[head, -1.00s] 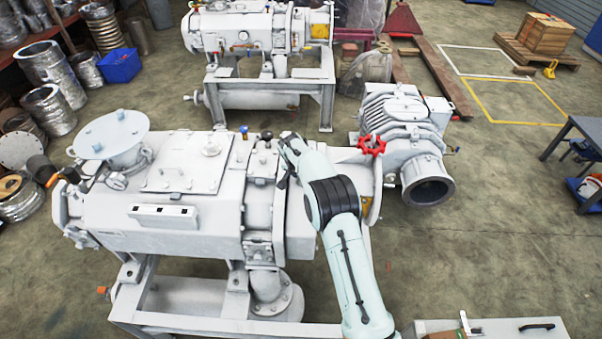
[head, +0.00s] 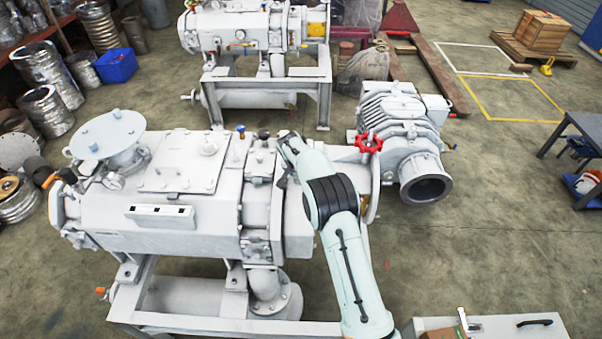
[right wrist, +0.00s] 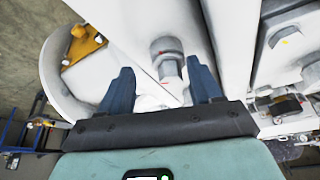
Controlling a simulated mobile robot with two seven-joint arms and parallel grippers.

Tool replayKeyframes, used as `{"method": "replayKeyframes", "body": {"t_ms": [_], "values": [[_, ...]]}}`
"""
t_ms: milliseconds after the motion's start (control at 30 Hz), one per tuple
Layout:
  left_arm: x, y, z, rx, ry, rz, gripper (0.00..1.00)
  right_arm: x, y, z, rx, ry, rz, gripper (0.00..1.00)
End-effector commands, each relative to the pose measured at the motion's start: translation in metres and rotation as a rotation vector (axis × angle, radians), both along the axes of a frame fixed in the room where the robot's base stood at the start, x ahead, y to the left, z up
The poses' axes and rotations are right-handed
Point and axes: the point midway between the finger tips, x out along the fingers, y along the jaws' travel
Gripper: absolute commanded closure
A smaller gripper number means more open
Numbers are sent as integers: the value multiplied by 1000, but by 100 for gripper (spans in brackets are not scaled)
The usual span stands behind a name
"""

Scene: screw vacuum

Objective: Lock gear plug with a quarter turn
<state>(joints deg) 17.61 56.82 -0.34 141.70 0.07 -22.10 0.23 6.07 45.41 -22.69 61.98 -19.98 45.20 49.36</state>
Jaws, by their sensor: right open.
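The gear plug looks to be the grey round cap (right wrist: 166,46) with a small red mark, on a short stem against the white pump housing in the right wrist view. My right gripper (right wrist: 160,68) is open, with one dark blue finger on each side of the cap and stem. I see gaps on both sides, so the fingers appear not to touch it. In the head view my right arm reaches over the white vacuum pump (head: 178,165), and its wrist hides the plug. My left gripper is not in view.
A red handwheel (head: 368,143) stands right of my right arm. A yellow bracket (right wrist: 82,44) is left of the fingers in the wrist view. A second pump (head: 235,35) stands behind. A light case (head: 495,328) is at the front right.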

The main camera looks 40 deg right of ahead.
Motion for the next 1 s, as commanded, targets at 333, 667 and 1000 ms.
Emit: {"method": "replayKeyframes", "body": {"t_ms": [333,667,1000], "values": [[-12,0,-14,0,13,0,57,-15,27,68,0,-10,4,31],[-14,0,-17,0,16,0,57,-27,45,118,-1,-10,2,31],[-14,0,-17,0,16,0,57,-29,47,125,-2,-8,0,31]]}}
